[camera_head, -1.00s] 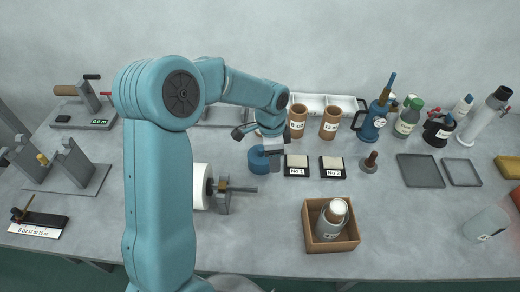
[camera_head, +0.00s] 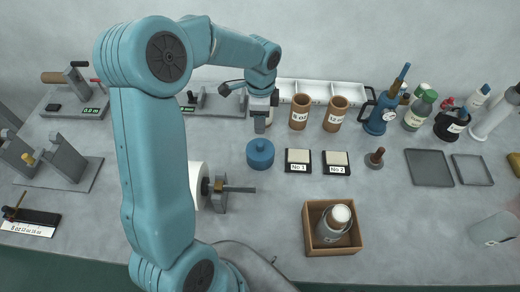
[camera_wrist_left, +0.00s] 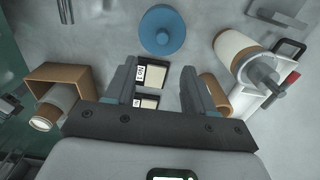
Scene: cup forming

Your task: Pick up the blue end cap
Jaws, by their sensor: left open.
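The blue end cap (camera_head: 260,154) is a round blue disc with a small knob on top. It sits on the grey table between the white roll and the No 1 block. It also shows at the top of the left wrist view (camera_wrist_left: 162,32), ahead of the fingers. My left gripper (camera_head: 261,125) is open and empty, pointing down just behind the cap in the head view and apart from it. Both its fingers (camera_wrist_left: 157,75) show spread in the wrist view with nothing between them touching. My right gripper is not in view.
Blocks marked No 1 (camera_head: 298,156) and No 2 (camera_head: 336,158) stand right of the cap. A white roll (camera_head: 196,186) on a stand is at its left front. Two brown cups (camera_head: 300,112) stand behind. A brown box (camera_head: 310,248) holds a bottle. The table in front of the cap is clear.

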